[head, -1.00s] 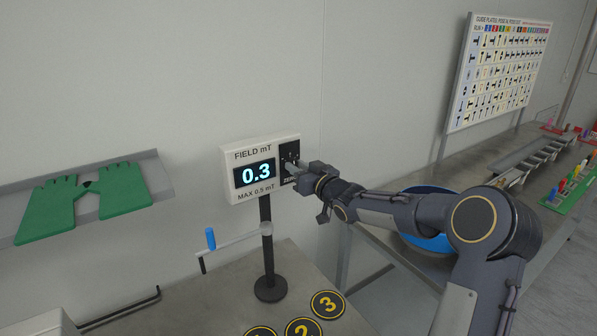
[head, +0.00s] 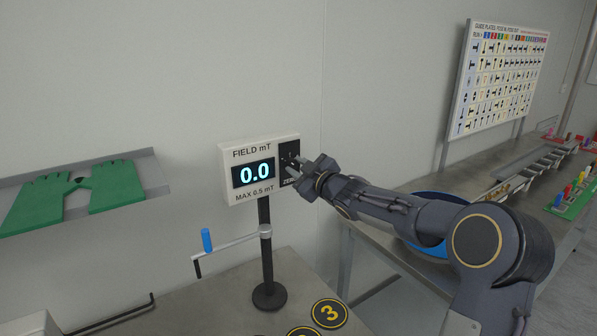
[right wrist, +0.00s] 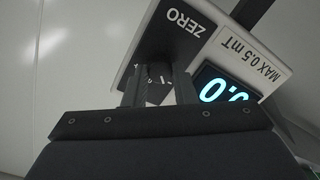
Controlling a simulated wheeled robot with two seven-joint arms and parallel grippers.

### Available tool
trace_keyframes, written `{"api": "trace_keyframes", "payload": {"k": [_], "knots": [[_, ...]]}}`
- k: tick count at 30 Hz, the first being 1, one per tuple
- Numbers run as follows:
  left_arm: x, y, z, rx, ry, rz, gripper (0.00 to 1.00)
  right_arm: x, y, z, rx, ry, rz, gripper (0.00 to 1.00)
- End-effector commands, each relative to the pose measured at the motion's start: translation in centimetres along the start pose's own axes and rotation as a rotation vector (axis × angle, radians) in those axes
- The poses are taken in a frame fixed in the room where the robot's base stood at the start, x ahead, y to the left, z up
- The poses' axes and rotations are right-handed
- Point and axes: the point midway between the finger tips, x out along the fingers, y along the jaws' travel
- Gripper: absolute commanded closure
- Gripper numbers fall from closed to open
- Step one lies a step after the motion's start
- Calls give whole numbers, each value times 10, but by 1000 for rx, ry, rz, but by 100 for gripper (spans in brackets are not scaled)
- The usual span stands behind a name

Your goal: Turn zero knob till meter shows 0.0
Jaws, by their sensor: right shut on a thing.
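The field meter (head: 233,190) stands on a dark post, and its lit display (head: 254,173) reads 0.0. The black zero knob panel (head: 290,152) is on the right of the meter face, with the word ZERO partly covered by my gripper. My right gripper (head: 294,163) reaches in from the right with its fingers at the knob. In the right wrist view the fingers (right wrist: 160,88) are close around the knob, which is mostly hidden between them. The ZERO label and part of the display (right wrist: 222,88) show there too. My left gripper is not in view.
Green gloves (head: 118,186) lie on a wall shelf at left. Round numbered markers (head: 329,313) lie on the bench in front. A blue bowl (head: 430,246) is behind my right arm.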

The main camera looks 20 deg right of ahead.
Motion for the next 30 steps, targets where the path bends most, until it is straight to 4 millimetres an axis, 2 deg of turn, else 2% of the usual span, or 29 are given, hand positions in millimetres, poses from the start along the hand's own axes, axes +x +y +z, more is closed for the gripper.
{"api": "trace_keyframes", "payload": {"k": [17, 18, 23, 30], "knots": [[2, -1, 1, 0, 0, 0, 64, 0, 0, 0, -38, -2, -1, 99], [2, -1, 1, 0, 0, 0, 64, 0, 0, 0, -37, -2, -1, 74], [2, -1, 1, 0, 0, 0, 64, 0, 0, 0, -37, -2, 0, 54], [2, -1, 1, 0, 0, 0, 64, 0, 0, 0, -37, -2, 0, 54]]}}
